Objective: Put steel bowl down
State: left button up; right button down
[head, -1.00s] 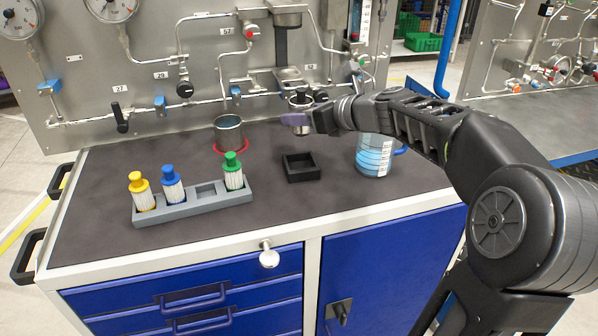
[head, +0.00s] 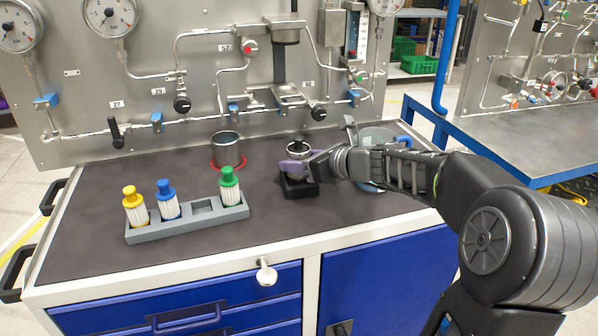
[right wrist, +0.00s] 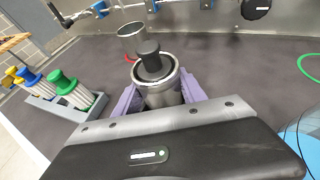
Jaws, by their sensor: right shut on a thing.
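My right gripper (head: 299,167) is shut on a steel bowl (right wrist: 161,94) with a black knobbed piece standing in its mouth. Its purple fingers hold the bowl on both sides in the right wrist view (right wrist: 158,103). In the head view the bowl is upright, directly over a black square holder (head: 298,190). The fingers hide the bowl's lower part, so I cannot tell whether it touches or sits in the holder. Another steel cup (head: 226,150), open at the top, stands inside a red ring behind and to the left. My left gripper is not in view.
A grey rack (head: 187,224) with yellow, blue and green-capped cartridges and one empty slot is at the left front. A clear jug (head: 376,134) stands behind my right arm. The gauge panel (head: 150,45) rises behind. The worktop's middle front (head: 270,225) is clear.

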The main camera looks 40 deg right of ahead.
jog(key=shift+f, duration=0.95)
jog(key=shift+f+b, duration=0.4)
jog(key=shift+b, duration=0.1)
jog(key=c, duration=1)
grip_release()
jog(key=shift+s, duration=0.1)
jog(key=o, duration=0.3)
jog(key=shift+o, duration=0.2)
jog(key=shift+f, duration=0.1)
